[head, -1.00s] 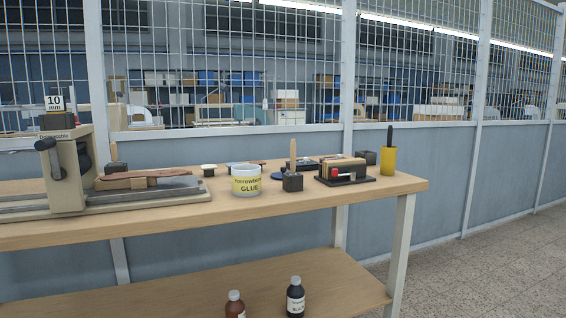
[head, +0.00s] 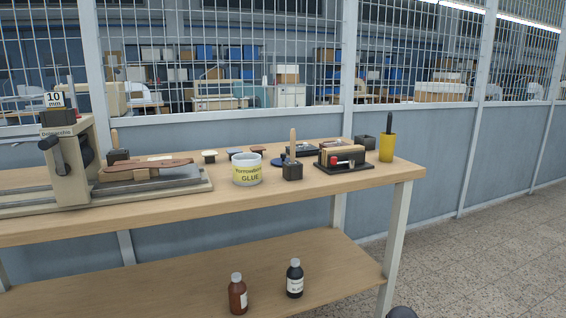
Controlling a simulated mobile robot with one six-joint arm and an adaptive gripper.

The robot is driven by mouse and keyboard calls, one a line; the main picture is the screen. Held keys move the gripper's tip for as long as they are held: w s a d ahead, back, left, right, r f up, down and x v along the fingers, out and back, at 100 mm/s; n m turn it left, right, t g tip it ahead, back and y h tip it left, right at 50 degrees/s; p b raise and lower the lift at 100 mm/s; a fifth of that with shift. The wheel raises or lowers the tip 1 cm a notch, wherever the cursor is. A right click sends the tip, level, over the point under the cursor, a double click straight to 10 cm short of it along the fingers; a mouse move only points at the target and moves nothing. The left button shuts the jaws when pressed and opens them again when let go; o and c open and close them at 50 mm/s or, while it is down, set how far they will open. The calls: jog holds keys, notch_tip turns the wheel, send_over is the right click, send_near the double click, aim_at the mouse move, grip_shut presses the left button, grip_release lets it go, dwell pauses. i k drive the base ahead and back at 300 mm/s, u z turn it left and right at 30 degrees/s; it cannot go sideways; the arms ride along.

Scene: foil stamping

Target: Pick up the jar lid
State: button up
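A flat dark blue disc (head: 278,161) lies on the bench top, partly hidden behind a dark block with an upright wooden handle (head: 292,162). It looks like the jar lid, but it is too small to be sure. The white glue jar (head: 247,170) with a yellow label stands to its left, with its mouth uncovered. My gripper is not in view. A dark rounded shape at the bottom edge may be part of my arm; I cannot tell.
The wooden bench (head: 330,186) also bears a beige press (head: 75,160) at left, a black-based tool (head: 343,159) and a yellow cup (head: 387,147) at right. Two bottles, brown (head: 237,294) and black (head: 294,279), stand on the lower shelf. Open floor lies at right.

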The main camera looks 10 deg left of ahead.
aim_at(278, 162)
jog(key=u, duration=1.2)
jog(key=i, duration=0.5)
jog(key=z, duration=0.6)
